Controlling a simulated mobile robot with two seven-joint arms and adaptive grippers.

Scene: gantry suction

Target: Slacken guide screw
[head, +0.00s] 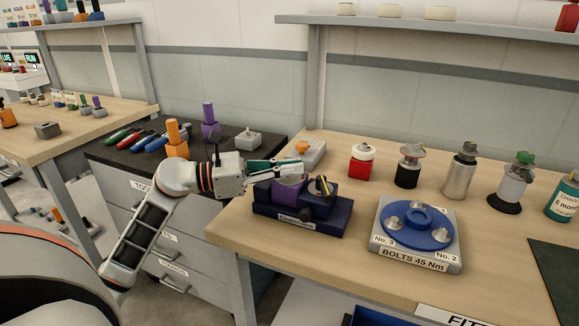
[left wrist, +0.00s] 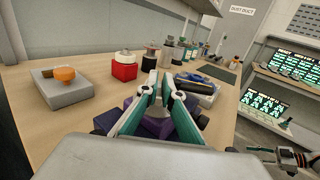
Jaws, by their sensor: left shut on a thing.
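The dark blue guide fixture (head: 282,222) with a purple block (head: 287,192) sits near the front left of the wooden bench. A black knob with a yellow mark (head: 321,187) stands on its right part; I take it for the guide screw. My left gripper (head: 302,170) reaches over the fixture from the left, its fingertips close by the knob. In the left wrist view its two teal-sided fingers (left wrist: 166,92) converge over the purple parts; the fingers hide the grip itself. What seems to be my right gripper (left wrist: 285,155) shows at the lower right, away from the fixture.
Right of the fixture is a grey plate with a blue disc (head: 417,228), labelled BOLTS 45 Nm. Behind stand a grey block with an orange knob (head: 304,152), a red pot (head: 362,163) and several bottles. A dark cabinet (head: 130,160) with tools stands left.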

